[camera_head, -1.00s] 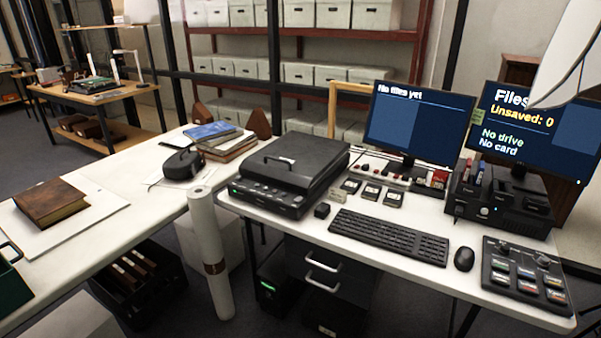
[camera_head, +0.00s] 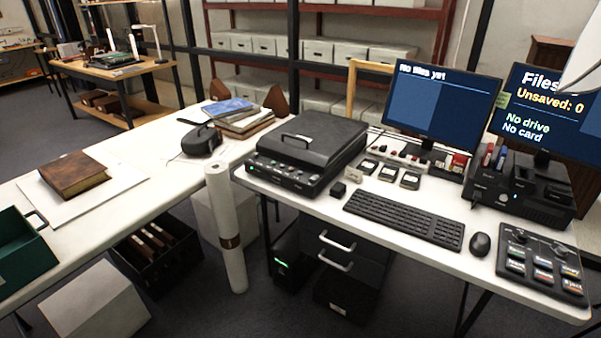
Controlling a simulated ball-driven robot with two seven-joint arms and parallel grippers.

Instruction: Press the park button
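I cannot tell which button is the park button; no label reading "park" is legible. A black control panel (camera_head: 543,262) with several labelled keys and knobs lies at the right end of the white desk. One of its keys seems to read "Eject"; other labels are too small to read surely. A black flatbed scanner (camera_head: 305,150) with a handled lid, shut, stands at the desk's left, with small buttons and a green light on its front panel (camera_head: 283,178). Neither gripper is in view.
A keyboard (camera_head: 405,218), a mouse (camera_head: 480,244) and two monitors (camera_head: 443,107) (camera_head: 548,115) are on the desk. A white roll (camera_head: 224,225) stands upright in front of the gap between tables. A brown book (camera_head: 74,174) and a green box (camera_head: 22,250) are at left.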

